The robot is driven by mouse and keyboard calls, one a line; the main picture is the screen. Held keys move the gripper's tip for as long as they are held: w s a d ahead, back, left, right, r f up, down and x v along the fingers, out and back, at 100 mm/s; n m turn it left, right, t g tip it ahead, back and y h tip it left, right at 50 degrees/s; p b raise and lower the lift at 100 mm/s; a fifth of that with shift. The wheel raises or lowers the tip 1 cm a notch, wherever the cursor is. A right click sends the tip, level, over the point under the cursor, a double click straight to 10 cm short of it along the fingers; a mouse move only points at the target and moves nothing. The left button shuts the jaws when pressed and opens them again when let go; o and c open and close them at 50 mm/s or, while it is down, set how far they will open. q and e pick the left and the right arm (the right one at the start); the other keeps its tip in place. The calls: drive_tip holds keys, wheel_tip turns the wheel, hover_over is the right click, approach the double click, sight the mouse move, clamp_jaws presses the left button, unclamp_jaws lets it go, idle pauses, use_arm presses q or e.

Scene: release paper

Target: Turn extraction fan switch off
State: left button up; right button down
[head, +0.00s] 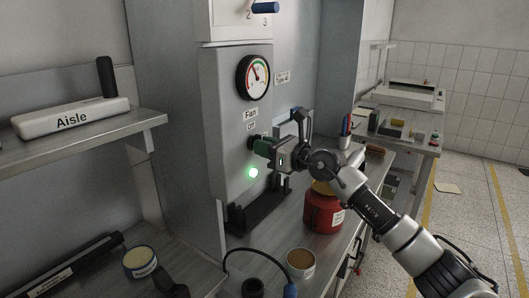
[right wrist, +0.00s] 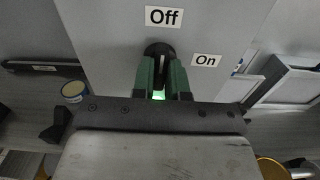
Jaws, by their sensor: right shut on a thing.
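The extraction fan switch is a dark round knob (right wrist: 158,50) on a grey panel (head: 223,125). The panel carries a "Fan" label (head: 250,114), an "Off" label (right wrist: 163,16) above the knob and an "On" label (right wrist: 206,60) to its right. My right gripper (head: 262,146) is at the panel, its green fingers (right wrist: 160,78) shut on the knob from both sides. A green lamp (head: 253,173) below the switch is lit. My left gripper is not in view.
A round gauge (head: 253,77) sits above the switch. A red jar (head: 323,211) and an open tub (head: 301,263) stand on the bench below, close to my right arm.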

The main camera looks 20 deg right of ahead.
drive_tip(key=shift+f, duration=0.1)
idle(0.5)
drive_tip(key=c, duration=1.1)
unclamp_jaws()
drive_tip(key=shift+c, duration=0.2)
drive_tip(key=b+v, duration=0.4)
drive_tip(key=v, duration=0.7)
drive_tip(key=shift+w, duration=0.1)
